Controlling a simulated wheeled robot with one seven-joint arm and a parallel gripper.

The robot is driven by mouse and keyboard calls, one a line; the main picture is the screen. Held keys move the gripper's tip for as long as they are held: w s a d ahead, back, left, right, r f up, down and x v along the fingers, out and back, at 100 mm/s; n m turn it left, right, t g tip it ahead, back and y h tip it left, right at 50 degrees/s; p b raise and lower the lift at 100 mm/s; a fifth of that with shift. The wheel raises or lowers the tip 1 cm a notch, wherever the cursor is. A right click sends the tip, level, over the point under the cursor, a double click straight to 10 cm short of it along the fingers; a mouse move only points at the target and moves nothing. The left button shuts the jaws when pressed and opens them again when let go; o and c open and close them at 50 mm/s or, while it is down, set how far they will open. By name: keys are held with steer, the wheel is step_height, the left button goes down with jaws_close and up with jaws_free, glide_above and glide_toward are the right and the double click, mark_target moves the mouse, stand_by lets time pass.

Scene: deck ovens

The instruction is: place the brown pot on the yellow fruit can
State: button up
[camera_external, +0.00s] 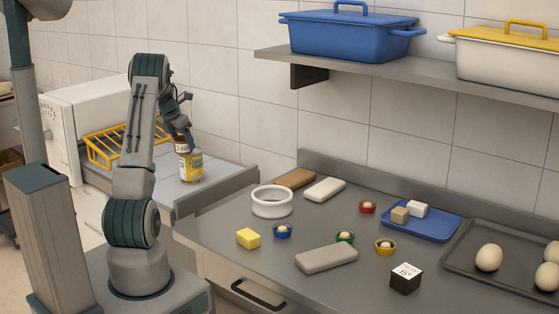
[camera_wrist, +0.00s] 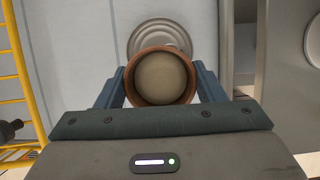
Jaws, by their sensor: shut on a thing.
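The brown pot (camera_wrist: 134,91) is round with a pale inside and sits between the two fingers of my gripper (camera_wrist: 161,82), which is shut on it. The yellow fruit can (camera_external: 190,168) stands upright on the grey counter at the left. Its ringed metal lid (camera_wrist: 160,26) shows in the wrist view just beyond the pot, which hides the lid's near part. In the external view my gripper (camera_external: 181,141) and the pot are right at the can's top, slightly to its left. I cannot tell whether pot and can touch.
A yellow wire rack (camera_external: 110,144) stands left of the can, near a white box-shaped appliance (camera_external: 95,112). The lower table at right holds a white ring (camera_external: 272,204), small cups, blocks, a blue tray (camera_external: 446,222) and a dark tray of eggs (camera_external: 456,262).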

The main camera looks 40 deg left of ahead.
steer(key=shift+f, duration=0.1)
steer(key=o, duration=1.1)
steer(key=shift+r, duration=0.25)
steer(key=b+v, duration=0.1)
steer(key=v, duration=1)
steer(key=shift+s+r, duration=0.15)
steer(key=shift+r, duration=0.25)
